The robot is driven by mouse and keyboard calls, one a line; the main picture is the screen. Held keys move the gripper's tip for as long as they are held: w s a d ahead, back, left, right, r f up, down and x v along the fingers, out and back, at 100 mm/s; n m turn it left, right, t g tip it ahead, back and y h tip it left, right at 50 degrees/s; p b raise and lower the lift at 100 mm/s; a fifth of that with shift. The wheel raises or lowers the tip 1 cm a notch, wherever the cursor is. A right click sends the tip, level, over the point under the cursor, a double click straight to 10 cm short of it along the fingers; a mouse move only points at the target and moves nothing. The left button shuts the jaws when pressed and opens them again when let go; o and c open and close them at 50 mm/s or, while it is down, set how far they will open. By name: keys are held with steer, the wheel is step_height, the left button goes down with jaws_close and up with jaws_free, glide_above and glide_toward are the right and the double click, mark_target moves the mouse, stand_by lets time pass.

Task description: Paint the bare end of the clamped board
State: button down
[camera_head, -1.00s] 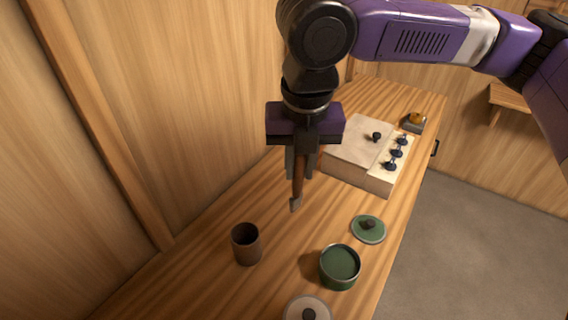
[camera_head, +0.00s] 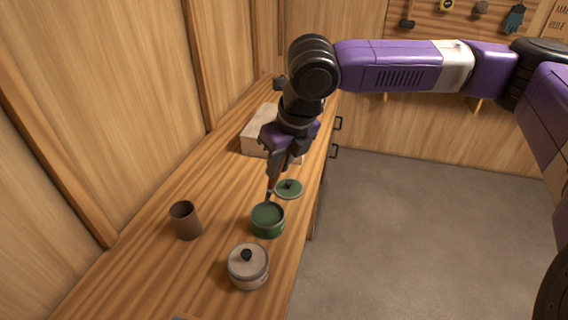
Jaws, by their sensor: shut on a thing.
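My gripper (camera_head: 278,168) is shut on a brush (camera_head: 271,184) with a brown handle and holds it tip down. The brush tip is at the far rim of an open tin of green paint (camera_head: 267,228); I cannot tell whether it touches the rim. A pale block (camera_head: 257,143), which seems to be the clamped board, lies further back on the bench. My arm and gripper hide much of it, including its clamps and its bare end.
A green lid (camera_head: 289,188) lies just behind the tin. A brown cup (camera_head: 185,220) stands to the left, and a lidded pale pot (camera_head: 248,268) in front. The wooden bench (camera_head: 135,262) meets a wall on the left. Black handles (camera_head: 335,151) stick out from its right side.

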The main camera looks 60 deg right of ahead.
steer(key=shift+f, duration=0.1)
step_height(320, 180, down, 6)
steer(key=b, duration=0.6)
steer(key=shift+b, duration=0.35)
steer(key=shift+f, duration=0.5)
stand_by(1.0)
steer(key=shift+f, duration=0.1)
stand_by(1.8)
step_height(320, 180, up, 7)
steer(key=p, duration=0.7)
stand_by(1.0)
